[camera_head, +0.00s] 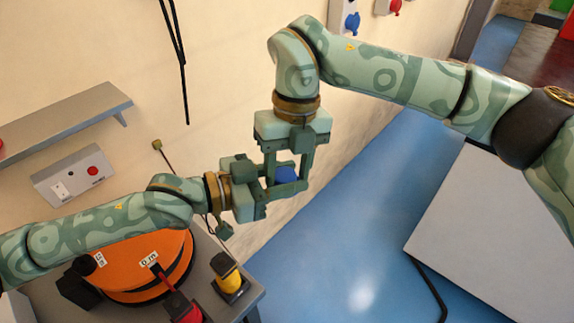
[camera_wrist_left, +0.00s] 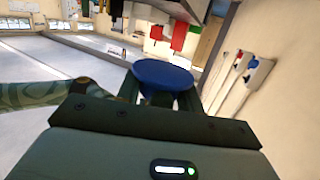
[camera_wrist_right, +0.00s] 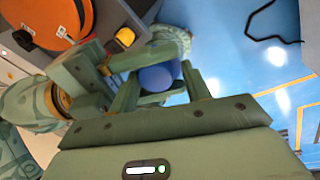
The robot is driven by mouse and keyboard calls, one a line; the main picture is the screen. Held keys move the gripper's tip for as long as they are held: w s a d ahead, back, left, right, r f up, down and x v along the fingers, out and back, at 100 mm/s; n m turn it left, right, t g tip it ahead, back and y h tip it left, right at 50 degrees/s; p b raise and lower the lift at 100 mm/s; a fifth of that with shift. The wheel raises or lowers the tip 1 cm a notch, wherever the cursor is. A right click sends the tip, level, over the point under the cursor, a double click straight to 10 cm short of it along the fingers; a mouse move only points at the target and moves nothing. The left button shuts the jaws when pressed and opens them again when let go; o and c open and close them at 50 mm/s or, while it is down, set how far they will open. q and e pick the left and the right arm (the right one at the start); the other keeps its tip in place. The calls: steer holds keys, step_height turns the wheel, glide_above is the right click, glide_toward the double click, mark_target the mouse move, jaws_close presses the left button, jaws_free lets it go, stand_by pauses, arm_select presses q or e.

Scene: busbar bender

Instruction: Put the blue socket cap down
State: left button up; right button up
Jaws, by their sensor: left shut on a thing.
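The blue socket cap (camera_head: 285,175) is held in the air in front of the wall, above the blue floor. My left gripper (camera_head: 290,180) comes from the left and is shut on it. In the left wrist view the cap (camera_wrist_left: 163,74) shows as a round blue disc between the fingers. My right gripper (camera_head: 287,168) comes from above, with its fingers apart on either side of the cap. In the right wrist view the cap (camera_wrist_right: 157,78) shows between the right fingers, with a gap on the right side. Crossing fingers hide part of the cap.
A workbench (camera_head: 250,290) with an orange round machine (camera_head: 140,262) and a yellow knob (camera_head: 230,282) stands below my left arm. Wall boxes with a blue socket (camera_head: 352,22) and a red socket (camera_head: 396,6) are at the top. A grey table (camera_head: 490,235) is at right.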

arm_select(q)
steer(key=o, duration=0.9)
steer(key=shift+d, duration=0.1)
steer(key=shift+o, duration=0.7)
